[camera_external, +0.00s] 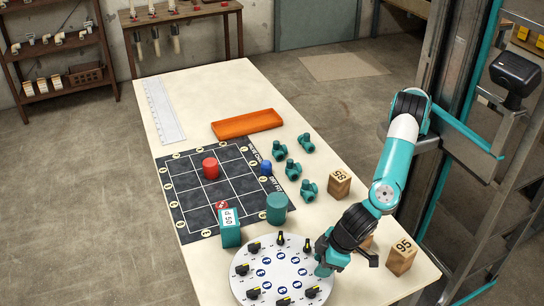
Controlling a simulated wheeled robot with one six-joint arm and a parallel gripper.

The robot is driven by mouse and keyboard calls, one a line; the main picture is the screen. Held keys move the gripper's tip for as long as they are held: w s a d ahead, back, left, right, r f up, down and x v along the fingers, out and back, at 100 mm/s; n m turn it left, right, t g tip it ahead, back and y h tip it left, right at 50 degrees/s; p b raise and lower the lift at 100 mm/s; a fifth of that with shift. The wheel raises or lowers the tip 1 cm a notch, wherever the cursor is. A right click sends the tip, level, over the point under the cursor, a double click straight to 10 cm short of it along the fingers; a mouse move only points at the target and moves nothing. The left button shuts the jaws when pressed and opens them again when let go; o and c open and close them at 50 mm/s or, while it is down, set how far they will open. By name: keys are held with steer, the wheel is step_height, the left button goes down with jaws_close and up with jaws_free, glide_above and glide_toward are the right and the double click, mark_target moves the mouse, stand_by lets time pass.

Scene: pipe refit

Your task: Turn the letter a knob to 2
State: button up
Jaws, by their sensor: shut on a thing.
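A round white plate (271,257) lies at the near end of the table. Several black knobs with yellow marks stand around its rim, such as one at the back (280,239) and one at the left (242,269). Blue round marks form an inner ring. My gripper (323,266) reaches down to the right rim of the plate and is shut on a knob there, which its fingers mostly hide. The letters and numbers at the knobs are too small to read, so I cannot tell which is knob a or where it points.
A teal block marked 50 (230,228) and a teal cylinder (277,208) stand just behind the plate. Wooden blocks marked 85 (339,183) and 95 (401,256) stand to the right. Teal fittings (293,170), a dark grid mat (185,186) and an orange tray (246,124) lie farther back.

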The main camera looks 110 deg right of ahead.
stand_by(0.4)
steer(key=o, duration=0.9)
steer(key=v, duration=1.7)
steer(key=shift+a+r, duration=0.1)
steer(key=shift+r, duration=0.1)
